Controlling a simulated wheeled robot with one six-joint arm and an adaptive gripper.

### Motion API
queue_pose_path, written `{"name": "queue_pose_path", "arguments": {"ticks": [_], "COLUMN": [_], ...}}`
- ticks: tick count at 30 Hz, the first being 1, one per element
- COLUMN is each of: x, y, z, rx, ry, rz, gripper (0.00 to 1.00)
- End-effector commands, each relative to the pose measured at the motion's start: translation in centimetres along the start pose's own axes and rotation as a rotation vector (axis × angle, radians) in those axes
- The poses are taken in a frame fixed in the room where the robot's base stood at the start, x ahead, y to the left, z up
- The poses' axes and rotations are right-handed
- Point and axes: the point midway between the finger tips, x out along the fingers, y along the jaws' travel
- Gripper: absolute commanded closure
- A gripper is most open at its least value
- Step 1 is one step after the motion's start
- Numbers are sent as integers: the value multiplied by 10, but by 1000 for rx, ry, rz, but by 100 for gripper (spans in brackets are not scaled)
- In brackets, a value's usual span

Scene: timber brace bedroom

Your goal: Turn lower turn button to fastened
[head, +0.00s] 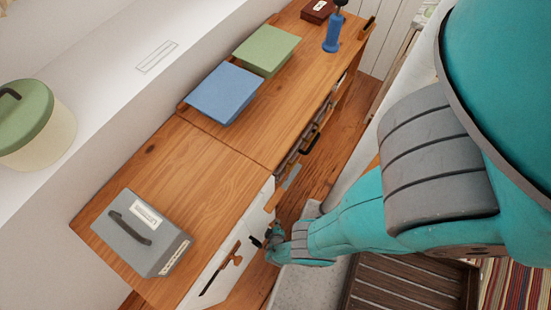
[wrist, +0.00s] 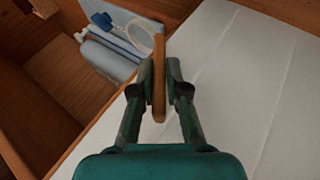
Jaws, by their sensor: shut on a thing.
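A narrow wooden turn button (wrist: 159,48) stands between my fingertips in the wrist view, its long side running up the picture. My gripper (wrist: 160,88) is shut on it, one finger on each side. It sits along the edge between the white panel (wrist: 235,75) and an open wooden compartment (wrist: 45,95). In the head view my gripper (head: 266,241) is low at the white cabinet front (head: 252,222), and the held button is not clear there. I cannot tell from these views whether it is the lower one.
In the wrist view, the compartment holds a light blue item (wrist: 105,60) and a white ring (wrist: 140,38). In the head view, a grey box (head: 140,235), a blue box (head: 224,92) and a green box (head: 267,49) lie on the wooden top (head: 185,165). A dark slatted crate (head: 410,285) stands below my arm.

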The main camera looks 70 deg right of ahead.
Motion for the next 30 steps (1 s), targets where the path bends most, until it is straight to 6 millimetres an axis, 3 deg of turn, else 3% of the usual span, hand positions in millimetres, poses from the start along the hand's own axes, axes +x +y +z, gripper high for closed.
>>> {"name": "queue_pose_path", "arguments": {"ticks": [18,19,21,30], "x": [-5,-5,-5,-4], "y": [-1,-1,-1,0], "z": [-8,-9,-9,-6], "rx": [-13,-13,-13,-14], "ry": [17,17,17,13], "rz": [27,27,27,29], "gripper": [100,82,64,61]}}
